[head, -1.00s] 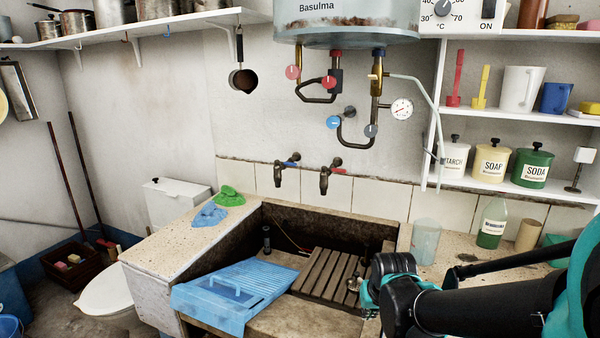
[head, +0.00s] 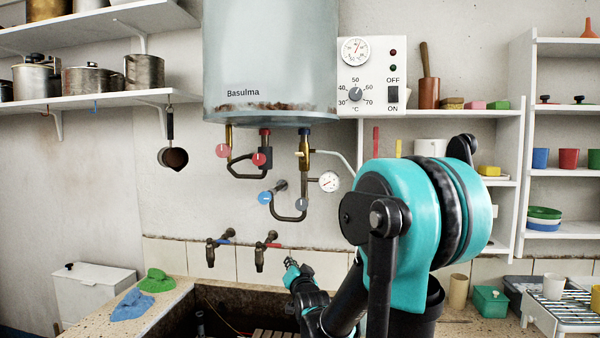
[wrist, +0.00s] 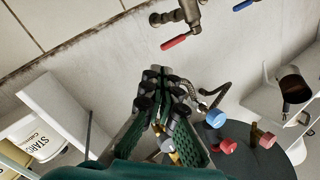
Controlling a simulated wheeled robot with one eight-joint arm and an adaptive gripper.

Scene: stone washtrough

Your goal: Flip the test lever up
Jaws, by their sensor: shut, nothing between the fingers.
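The brass safety valve (head: 303,148) hangs under the right part of the water heater (head: 270,70). A small yellowish lever (head: 298,153) sticks out from its left side; its exact tilt is too small to tell. My gripper (head: 290,264) is below the valve and apart from it, in front of the tiled wall right of the red-handled tap. In the wrist view my gripper (wrist: 161,78) has its fingers drawn together at the tips, empty. Brass fittings show behind the fingers there, partly hidden, so the lever cannot be made out.
Close to the valve are a black pipe loop, a blue knob (head: 265,198), red knobs (head: 222,151) and a pressure gauge (head: 329,181). Two taps (head: 261,255) stick out above the trough. Shelves (head: 520,150) stand right. The wall between taps and pipes is bare.

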